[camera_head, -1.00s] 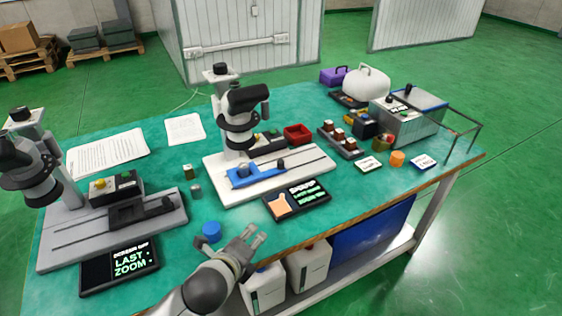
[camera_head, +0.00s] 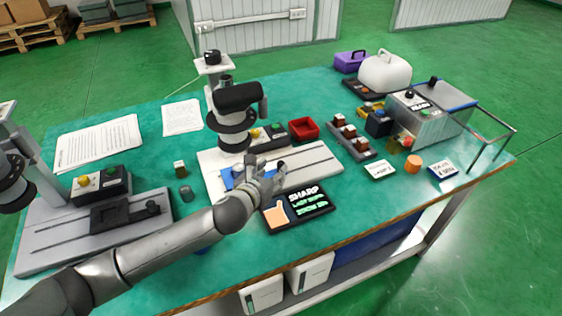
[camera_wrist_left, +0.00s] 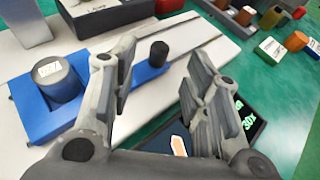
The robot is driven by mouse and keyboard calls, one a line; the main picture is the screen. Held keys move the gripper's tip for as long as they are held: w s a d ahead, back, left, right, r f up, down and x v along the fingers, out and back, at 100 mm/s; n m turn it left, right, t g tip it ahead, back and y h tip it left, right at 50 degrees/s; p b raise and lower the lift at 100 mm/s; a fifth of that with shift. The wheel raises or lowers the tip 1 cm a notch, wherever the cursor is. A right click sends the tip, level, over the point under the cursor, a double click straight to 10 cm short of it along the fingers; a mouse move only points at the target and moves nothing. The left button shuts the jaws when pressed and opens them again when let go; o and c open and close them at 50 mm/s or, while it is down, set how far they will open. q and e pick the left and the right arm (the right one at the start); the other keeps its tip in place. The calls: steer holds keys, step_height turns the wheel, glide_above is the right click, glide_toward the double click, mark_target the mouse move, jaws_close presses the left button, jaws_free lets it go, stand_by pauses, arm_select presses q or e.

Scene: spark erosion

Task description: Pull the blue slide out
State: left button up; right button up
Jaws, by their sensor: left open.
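The blue slide (camera_wrist_left: 35,118) sits on the white grooved base (camera_head: 315,165) of the middle microscope (camera_head: 236,110). In the left wrist view it carries a round grey piece (camera_wrist_left: 57,80) with a light labelled top, and a black knob (camera_wrist_left: 158,53) stands at its right end. My left gripper (camera_head: 268,172) is over the front of the base and hides much of the slide in the head view. In the left wrist view its fingers (camera_wrist_left: 165,88) are spread apart with nothing between them, the knob showing just beyond the gap. My right gripper is not in view.
A dark screen (camera_head: 298,206) lies in front of the base. A red tray (camera_head: 303,130) and a row of brown-topped pieces (camera_head: 350,138) stand behind and to the right. A second microscope's grey base (camera_head: 85,230) is at left.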

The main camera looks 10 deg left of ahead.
mark_target(280, 165)
arm_select(q)
steer(key=x, duration=0.3)
steer(key=shift+w+d+f, duration=0.2)
steer(key=shift+w+f, duration=0.05)
steer(key=x, duration=0.3)
steer(key=shift+w+f, duration=0.1)
steer(key=shift+w, duration=0.2)
steer(key=shift+w+f, duration=0.15)
steer(key=shift+w, duration=0.15)
steer(key=shift+c, duration=1.2)
steer(key=c, duration=0.5)
jaws_close()
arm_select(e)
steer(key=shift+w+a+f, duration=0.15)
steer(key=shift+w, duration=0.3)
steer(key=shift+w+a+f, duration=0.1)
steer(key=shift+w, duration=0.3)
